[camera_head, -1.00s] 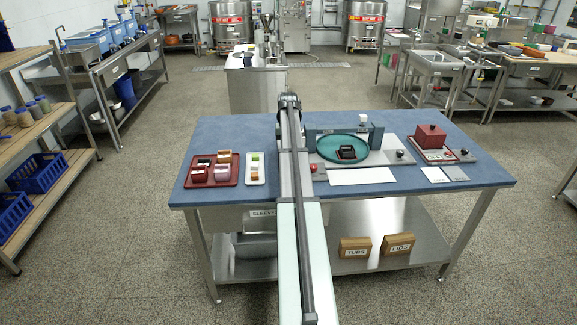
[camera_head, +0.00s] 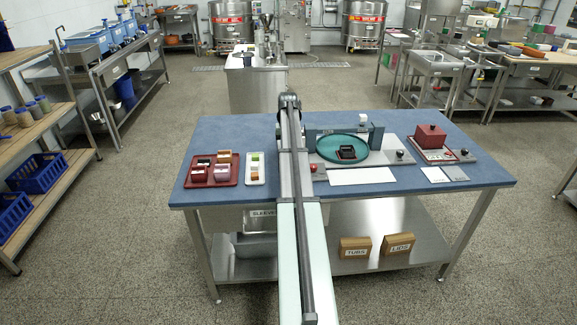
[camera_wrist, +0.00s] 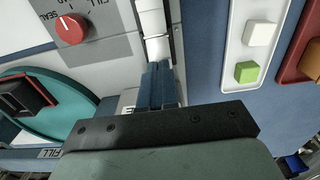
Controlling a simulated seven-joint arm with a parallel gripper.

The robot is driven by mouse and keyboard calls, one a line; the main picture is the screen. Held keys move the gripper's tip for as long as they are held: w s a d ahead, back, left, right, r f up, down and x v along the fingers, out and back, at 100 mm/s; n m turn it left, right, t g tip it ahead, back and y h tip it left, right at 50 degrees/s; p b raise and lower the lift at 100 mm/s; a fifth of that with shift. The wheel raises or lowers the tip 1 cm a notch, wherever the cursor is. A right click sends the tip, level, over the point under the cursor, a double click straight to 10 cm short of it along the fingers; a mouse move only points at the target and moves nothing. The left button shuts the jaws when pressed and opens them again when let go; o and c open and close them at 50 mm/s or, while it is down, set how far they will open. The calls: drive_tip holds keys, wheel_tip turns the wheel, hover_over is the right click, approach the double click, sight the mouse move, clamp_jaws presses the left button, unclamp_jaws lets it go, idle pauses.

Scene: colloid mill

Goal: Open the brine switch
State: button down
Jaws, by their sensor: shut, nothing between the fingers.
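In the wrist view, a white block-like piece (camera_wrist: 154,22) stands at the edge of a grey panel. A label beside my fingers is mostly covered, with only a final "E" readable, so I cannot confirm that this piece is the brine switch. My gripper (camera_wrist: 159,68) is shut and empty, its blue-grey fingers together just below the white piece. I cannot tell whether the fingertips touch it. A red knob (camera_wrist: 70,29) with SEAL and FILL markings sits on the panel to the left. In the head view my arm hides the gripper and this piece.
A green round plate (camera_head: 328,147) bears a dark square tub (camera_head: 347,152) on the blue table (camera_head: 260,200). A white tray (camera_head: 256,178) and a red tray (camera_head: 229,182) with small blocks lie left of my arm. A red box (camera_head: 430,136) stands at the right.

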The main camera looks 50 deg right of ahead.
drive_tip(key=shift+f, duration=1.45)
idle(1.6)
drive_tip(key=shift+r, duration=3.5)
